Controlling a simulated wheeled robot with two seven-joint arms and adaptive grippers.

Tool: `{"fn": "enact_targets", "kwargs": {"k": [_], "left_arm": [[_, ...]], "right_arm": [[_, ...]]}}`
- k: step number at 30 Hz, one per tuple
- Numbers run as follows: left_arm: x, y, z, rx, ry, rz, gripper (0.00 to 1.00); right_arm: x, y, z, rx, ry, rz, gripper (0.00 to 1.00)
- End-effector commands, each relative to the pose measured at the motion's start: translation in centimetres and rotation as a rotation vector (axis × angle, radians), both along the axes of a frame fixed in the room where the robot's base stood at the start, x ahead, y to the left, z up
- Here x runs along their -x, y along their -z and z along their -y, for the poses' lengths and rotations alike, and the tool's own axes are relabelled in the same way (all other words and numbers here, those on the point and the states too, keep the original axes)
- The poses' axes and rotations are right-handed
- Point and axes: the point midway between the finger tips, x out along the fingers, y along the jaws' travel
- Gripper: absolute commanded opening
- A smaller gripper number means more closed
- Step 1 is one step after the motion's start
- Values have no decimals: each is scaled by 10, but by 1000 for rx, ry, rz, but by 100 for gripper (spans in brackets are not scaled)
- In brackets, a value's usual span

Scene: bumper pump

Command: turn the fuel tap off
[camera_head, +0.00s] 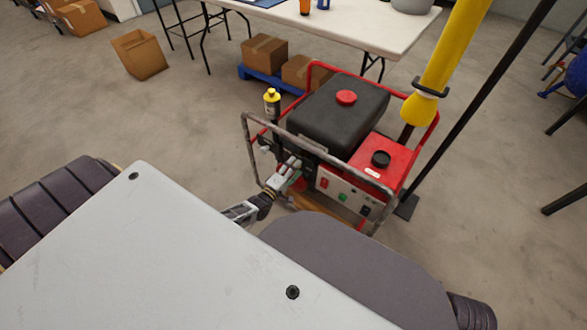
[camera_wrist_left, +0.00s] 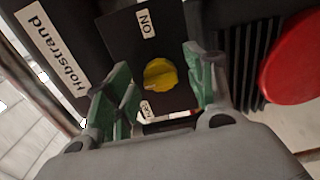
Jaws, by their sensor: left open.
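The fuel tap is a yellow knob (camera_wrist_left: 160,74) on a black plate in the left wrist view. An "ON" label (camera_wrist_left: 147,23) sits above it, and a small label below it is too small to read surely. My left gripper (camera_wrist_left: 152,82) is open, with one green-padded finger on each side of the knob. I cannot tell whether either pad touches it. In the head view my left gripper (camera_head: 292,168) reaches the near left side of the red-framed pump (camera_head: 340,112); the tap is hidden there. My right gripper is not in view.
The pump's frame (camera_head: 262,130) stands around the gripper. A red round part (camera_wrist_left: 295,58) is right of the fingers.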

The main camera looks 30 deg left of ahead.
Motion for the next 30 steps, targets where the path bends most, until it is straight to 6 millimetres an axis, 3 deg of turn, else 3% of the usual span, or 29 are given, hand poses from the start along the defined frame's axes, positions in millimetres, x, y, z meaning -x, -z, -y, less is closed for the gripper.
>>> {"fn": "enact_targets", "kwargs": {"k": [11, 30], "left_arm": [[18, 1, -2, 0, 0, -2, 54], [78, 1, -6, 0, 0, -2, 54]], "right_arm": [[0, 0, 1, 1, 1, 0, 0], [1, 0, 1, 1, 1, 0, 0]]}}
